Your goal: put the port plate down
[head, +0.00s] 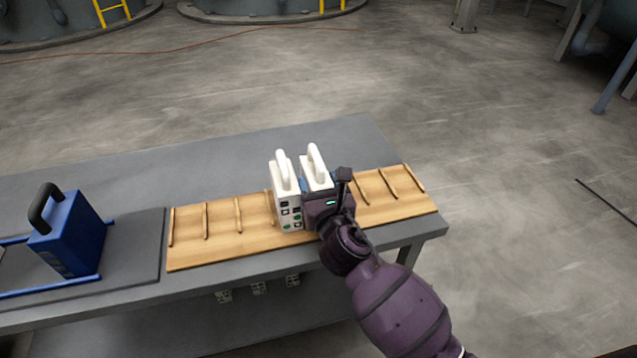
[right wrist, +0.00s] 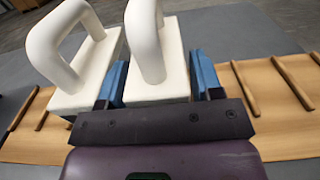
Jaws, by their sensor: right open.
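Two white plates with loop handles stand upright side by side in the wooden rack (head: 190,250) on the grey table. The left white plate (head: 285,196) shows a face with dark and green port marks. The right white plate (head: 316,176) is partly hidden by my right gripper (head: 322,190). In the right wrist view, the blue fingers of the right gripper (right wrist: 160,84) stand open on either side of the right plate (right wrist: 172,62). The left plate (right wrist: 90,72) is just outside the left finger. I cannot tell whether the fingers touch either plate. My left gripper is not in view.
A blue block with a black handle (head: 68,232) stands between blue rails on a dark mat (head: 140,255) at the left. Rack slots on both sides of the white plates are empty. The table's back strip (head: 220,160) is clear.

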